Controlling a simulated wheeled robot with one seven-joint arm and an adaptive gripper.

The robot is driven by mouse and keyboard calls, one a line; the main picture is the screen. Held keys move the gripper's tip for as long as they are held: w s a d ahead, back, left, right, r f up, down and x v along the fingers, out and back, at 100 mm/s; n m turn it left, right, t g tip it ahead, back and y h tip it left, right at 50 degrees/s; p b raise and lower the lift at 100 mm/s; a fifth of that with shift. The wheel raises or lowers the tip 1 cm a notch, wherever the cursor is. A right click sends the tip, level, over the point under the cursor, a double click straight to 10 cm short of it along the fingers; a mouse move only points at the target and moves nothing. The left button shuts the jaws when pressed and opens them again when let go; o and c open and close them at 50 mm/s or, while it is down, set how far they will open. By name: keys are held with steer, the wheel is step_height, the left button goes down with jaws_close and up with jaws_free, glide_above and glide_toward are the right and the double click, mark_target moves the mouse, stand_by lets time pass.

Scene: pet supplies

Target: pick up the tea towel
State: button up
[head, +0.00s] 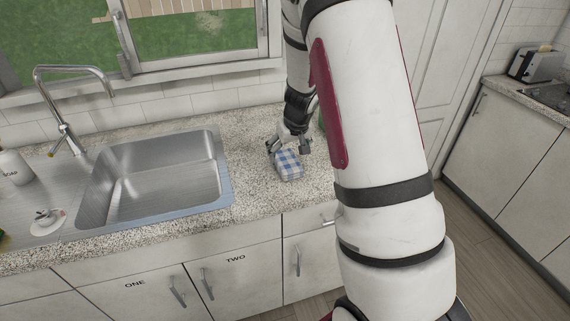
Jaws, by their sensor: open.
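The tea towel (289,167) is a small folded cloth in blue and white check. It lies on the speckled countertop (262,197), to the right of the sink, in the head view. My gripper (289,150) is open, pointing down at the towel's far side. One finger shows at the towel's left and the other at its upper right. I cannot tell whether the fingers touch the cloth. My arm fills the right middle of the view and hides part of the counter.
A steel sink (223,172) with a tap (66,135) is at the left. A soap bottle (14,167) and a small white dish (46,221) stand left of it. A green thing (321,121) is partly hidden behind my arm. A toaster (531,63) is far right.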

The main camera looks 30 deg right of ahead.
mark_target(287, 160)
steer(key=shift+d+p+x, duration=0.15)
steer(key=shift+d+x, duration=0.05)
steer(key=shift+x, duration=1.6)
steer(key=shift+d+p+x, duration=0.15)
steer(key=shift+d+x, duration=0.05)
steer(key=shift+x, duration=1.55)
steer(key=shift+w, duration=0.1)
steer(key=shift+c, duration=0.2)
steer(key=c, duration=1.2)
